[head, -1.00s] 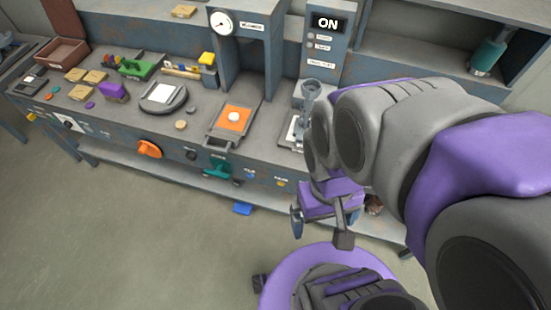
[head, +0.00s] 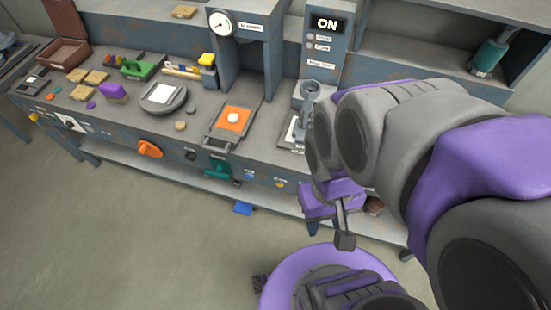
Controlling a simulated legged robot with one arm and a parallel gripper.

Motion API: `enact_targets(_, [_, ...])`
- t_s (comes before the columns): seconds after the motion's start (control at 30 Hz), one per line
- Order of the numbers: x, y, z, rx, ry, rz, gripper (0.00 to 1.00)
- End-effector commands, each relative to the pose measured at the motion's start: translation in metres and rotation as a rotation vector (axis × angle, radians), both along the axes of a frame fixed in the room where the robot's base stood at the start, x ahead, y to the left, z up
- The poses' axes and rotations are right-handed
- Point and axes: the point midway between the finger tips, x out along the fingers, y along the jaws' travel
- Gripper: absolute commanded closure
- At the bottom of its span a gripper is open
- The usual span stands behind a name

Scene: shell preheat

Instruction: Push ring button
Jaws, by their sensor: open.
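One dark finger hangs down clearly; the other is mostly hidden. It is open and appears empty, apart from the buttons.
An orange plate (head: 233,118) lies on the bench top. A panel display (head: 326,23) reads ON.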

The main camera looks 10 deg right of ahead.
Motion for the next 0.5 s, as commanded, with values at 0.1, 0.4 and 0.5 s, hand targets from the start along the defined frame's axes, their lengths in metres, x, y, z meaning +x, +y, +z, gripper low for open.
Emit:
enact_targets(0.1, [0.0000, 0.0000, 0.0000, 0.000, 0.000, 0.000, 0.70])
enact_targets(0.4, [0.0000, 0.0000, 0.0000, 0.000, 0.000, 0.000, 0.99])
enact_targets(0.5, [0.0000, 0.0000, 0.0000, 0.000, 0.000, 0.000, 1.00])
